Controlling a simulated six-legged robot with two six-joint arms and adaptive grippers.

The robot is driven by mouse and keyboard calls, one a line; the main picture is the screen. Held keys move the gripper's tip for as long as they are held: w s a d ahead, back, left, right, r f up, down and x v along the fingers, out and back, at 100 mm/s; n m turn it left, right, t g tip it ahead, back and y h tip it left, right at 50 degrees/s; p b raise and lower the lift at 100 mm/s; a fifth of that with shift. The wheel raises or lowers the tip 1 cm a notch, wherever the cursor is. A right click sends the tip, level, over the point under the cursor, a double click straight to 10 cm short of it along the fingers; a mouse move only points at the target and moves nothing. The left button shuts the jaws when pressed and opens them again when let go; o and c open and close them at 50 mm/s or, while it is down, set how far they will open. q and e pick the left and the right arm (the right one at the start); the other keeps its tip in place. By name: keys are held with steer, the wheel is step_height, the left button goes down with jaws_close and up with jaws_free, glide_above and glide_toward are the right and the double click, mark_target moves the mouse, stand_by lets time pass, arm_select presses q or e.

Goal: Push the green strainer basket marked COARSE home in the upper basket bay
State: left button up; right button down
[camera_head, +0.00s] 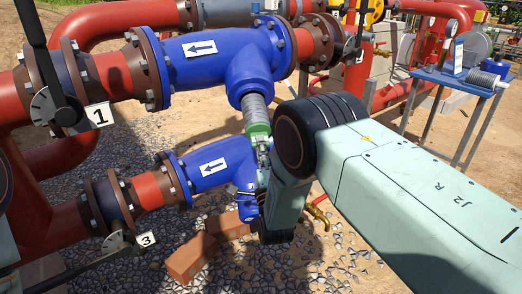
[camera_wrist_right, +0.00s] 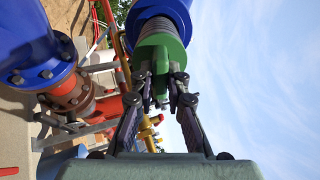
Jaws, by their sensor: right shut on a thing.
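The green strainer basket (camera_head: 257,130) has a grey mesh body and a green end; no COARSE marking is readable. It points up into the open lower neck of the upper blue basket bay (camera_head: 247,75), with a length of mesh showing below the rim. My right gripper (camera_head: 263,157) is shut on the green end from below. In the right wrist view, the basket's green end (camera_wrist_right: 160,47) sits between the fingers of the right gripper (camera_wrist_right: 161,88), with the blue bay rim (camera_wrist_right: 162,9) beyond the mesh. My left gripper is not in view.
The lower blue bay (camera_head: 212,165) lies just below and left of my right wrist. Red pipes and valve handles crowd the left. Bricks (camera_head: 192,258) lie on the gravel.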

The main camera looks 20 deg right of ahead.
mark_target(258, 133)
steer(key=shift+b+x, duration=0.3)
steer(key=shift+x, duration=0.9)
steer(key=shift+w+r, duration=0.1)
steer(key=shift+b+x, duration=0.6)
steer(key=shift+x, duration=0.8)
steer(key=shift+b+x, duration=2.2)
steer(key=shift+x, duration=1.3)
steer(key=c, duration=1.4)
jaws_free()
steer(key=o, duration=0.6)
